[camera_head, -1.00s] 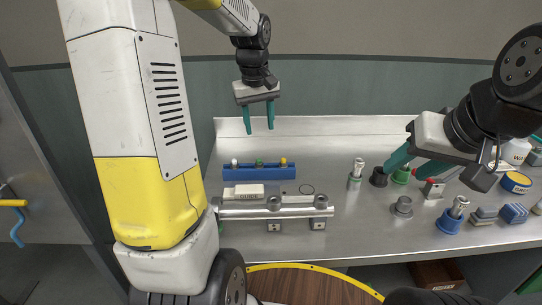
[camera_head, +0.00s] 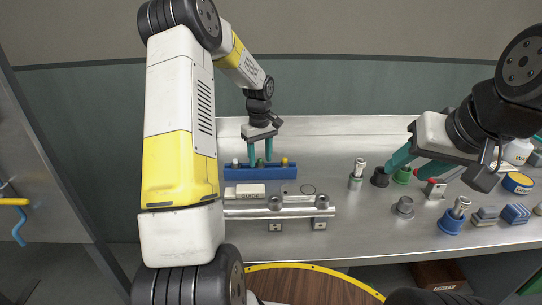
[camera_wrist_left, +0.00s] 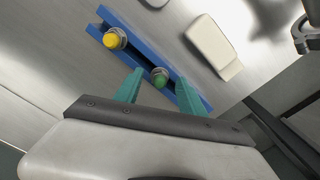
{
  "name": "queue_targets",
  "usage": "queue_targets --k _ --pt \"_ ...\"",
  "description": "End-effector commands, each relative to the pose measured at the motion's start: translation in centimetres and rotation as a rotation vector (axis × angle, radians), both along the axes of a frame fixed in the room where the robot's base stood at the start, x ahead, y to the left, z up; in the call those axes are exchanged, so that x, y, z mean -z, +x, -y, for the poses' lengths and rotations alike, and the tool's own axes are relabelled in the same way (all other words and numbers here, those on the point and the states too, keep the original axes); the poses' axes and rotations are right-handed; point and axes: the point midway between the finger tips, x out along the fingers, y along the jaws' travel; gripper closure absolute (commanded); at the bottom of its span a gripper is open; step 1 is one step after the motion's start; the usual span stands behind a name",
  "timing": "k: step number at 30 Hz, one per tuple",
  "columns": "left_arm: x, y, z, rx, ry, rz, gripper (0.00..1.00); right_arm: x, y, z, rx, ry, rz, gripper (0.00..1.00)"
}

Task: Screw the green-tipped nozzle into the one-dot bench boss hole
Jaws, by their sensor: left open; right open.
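The blue nozzle rack (camera_head: 262,173) stands at the back left of the bench and holds nozzles with white, green and yellow tips. The green-tipped nozzle (camera_wrist_left: 160,79) sits in the rack between the teal fingers of my left gripper (camera_wrist_left: 160,92). The left gripper (camera_head: 260,160) points down over the rack and is open, with a finger on either side of the green tip. The yellow-tipped nozzle (camera_wrist_left: 113,39) is beside it in the rack. My right gripper (camera_head: 405,163) is open at the right, near a dark round part.
A metal rail fixture (camera_head: 275,208) with bosses runs along the front of the bench. A white labelled block (camera_head: 250,190) lies between rack and rail. Blue cup (camera_head: 451,222), grey ring part (camera_head: 404,206) and an upright nozzle (camera_head: 358,170) stand to the right.

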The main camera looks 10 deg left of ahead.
Motion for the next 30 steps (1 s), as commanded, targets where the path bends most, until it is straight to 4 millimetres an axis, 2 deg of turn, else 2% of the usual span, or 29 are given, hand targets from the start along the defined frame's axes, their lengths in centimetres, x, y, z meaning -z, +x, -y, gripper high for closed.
queue_targets --k 3,10,15,17,18,30 --pt "0.97 -0.02 0.02 -0.001 -0.001 0.0 0.53 0.0 0.0 0.0 0.0 0.0 0.0 0.53" --pt "1.06 0.0 0.01 0.0 -0.001 0.001 0.53 0.0 0.0 0.0 0.0 0.0 0.0 0.53" --pt "1.03 0.01 0.02 0.0 -0.001 0.001 0.86 0.0 0.0 0.0 0.0 0.0 0.0 0.53" --pt "1.02 0.01 0.02 0.0 -0.001 0.001 0.98 0.0 0.0 0.0 0.0 0.0 0.0 0.53" --pt "1.02 0.01 0.02 0.0 -0.001 0.001 1.0 0.0 0.0 0.0 0.0 0.0 0.0 0.53" --pt "0.45 0.08 0.02 0.0 0.0 0.004 1.0 0.0 0.0 0.0 0.0 0.0 0.0 0.53"
